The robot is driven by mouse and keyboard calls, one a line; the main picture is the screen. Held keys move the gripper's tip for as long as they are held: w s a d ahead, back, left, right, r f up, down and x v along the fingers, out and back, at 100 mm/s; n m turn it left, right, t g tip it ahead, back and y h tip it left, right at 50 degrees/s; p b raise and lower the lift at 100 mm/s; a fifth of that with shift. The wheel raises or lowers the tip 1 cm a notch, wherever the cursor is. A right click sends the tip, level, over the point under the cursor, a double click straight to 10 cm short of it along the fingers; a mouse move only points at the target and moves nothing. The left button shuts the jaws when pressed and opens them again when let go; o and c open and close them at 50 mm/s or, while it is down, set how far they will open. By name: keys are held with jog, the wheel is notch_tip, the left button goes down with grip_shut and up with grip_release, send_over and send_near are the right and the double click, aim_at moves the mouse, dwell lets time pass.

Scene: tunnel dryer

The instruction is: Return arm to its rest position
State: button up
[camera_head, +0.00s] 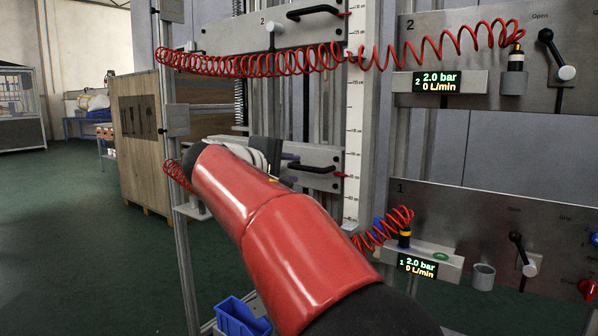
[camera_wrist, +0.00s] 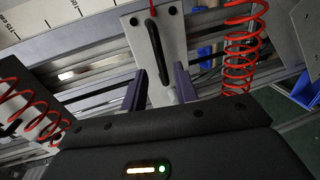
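My red arm reaches from the lower right of the head view to the rack and hides much of my gripper. In the wrist view my gripper (camera_wrist: 160,78) has its two purple fingers spread, with nothing held between them. A black handle (camera_wrist: 153,50) on a grey plate (camera_wrist: 174,30) lies ahead, lined up between the fingers. In the head view, this handle (camera_head: 315,168) on the lower carriage plate appears just right of the gripper's dark body (camera_head: 266,152). I see a gap between the gripper and the handle there.
An upper plate with a black handle (camera_head: 312,12) and a stretched red coiled hose (camera_head: 250,64) stand above my arm. Panels with levers (camera_head: 523,252) and pressure displays (camera_head: 437,84) are at right. A wooden crate (camera_head: 140,150) is left of the rack. Open floor (camera_head: 70,220) lies at far left.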

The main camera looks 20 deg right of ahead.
jog(key=shift+s+a, duration=0.25)
jog(key=shift+a, duration=0.05)
jog(key=s+d+f+m+g+y, duration=0.25)
jog(key=s+f+y, duration=0.35)
jog(key=s+f, duration=0.85)
jog(key=s+a+f+m+y, duration=0.2)
jog(key=s+a+f+y, duration=0.1)
jog(key=s+f, duration=0.4)
jog(key=s+a+f+m+g+y, duration=0.1)
jog(key=s+a+f+m+y, duration=0.1)
jog(key=s+f, duration=0.6)
jog(key=shift+s+a+m+y, duration=0.35)
jog(key=shift+s+a+y, duration=0.5)
jog(key=shift+s, duration=0.4)
